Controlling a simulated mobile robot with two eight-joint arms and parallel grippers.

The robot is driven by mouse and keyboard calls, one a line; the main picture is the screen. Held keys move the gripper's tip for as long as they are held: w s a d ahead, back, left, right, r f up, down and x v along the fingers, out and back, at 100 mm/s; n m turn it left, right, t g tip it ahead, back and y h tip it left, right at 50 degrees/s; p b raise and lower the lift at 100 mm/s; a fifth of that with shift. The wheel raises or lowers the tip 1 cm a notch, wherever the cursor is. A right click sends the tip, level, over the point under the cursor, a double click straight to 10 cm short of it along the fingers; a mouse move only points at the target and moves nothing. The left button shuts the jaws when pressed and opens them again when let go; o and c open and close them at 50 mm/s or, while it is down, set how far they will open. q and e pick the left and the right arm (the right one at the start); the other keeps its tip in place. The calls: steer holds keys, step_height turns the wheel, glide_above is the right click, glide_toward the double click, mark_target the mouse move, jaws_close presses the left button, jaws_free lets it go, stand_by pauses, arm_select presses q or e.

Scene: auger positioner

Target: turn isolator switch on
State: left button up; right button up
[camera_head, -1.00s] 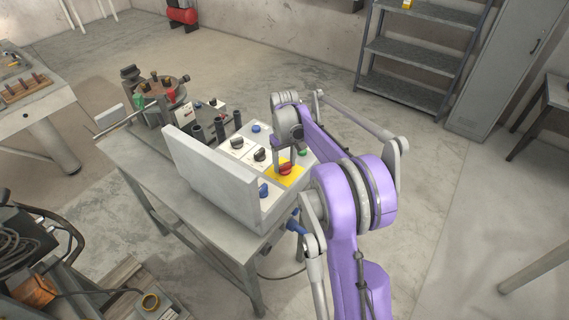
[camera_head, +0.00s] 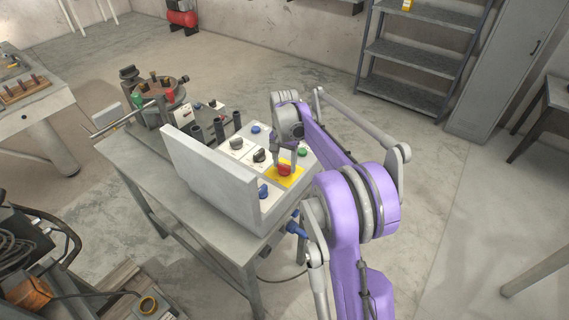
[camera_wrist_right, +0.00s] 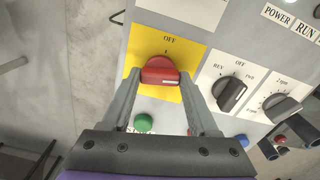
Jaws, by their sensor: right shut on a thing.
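The isolator switch is a red rotary knob (camera_wrist_right: 160,71) on a yellow plate (camera_wrist_right: 188,52) marked OFF in the right wrist view. In the head view the red knob (camera_head: 284,169) sits on its yellow plate at the near right part of the control panel. My right gripper (camera_wrist_right: 162,78) reaches down onto the knob, with one finger on each side, shut on it. In the head view this gripper (camera_head: 284,158) stands over the knob and hides part of it. My left gripper is not in view.
The panel box has an upright grey lid (camera_head: 210,172) left of the knob. Black knobs (camera_wrist_right: 229,93), a green button (camera_wrist_right: 143,123) and blue connectors lie close by. A turntable device (camera_head: 158,88) stands farther back on the bench. Open floor lies to the right.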

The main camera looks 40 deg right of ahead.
mark_target(285, 165)
steer(key=shift+m, duration=1.1)
steer(key=o, duration=1.4)
steer(key=shift+c, duration=0.2)
step_height(285, 165, up, 11)
steer(key=shift+f, duration=0.1)
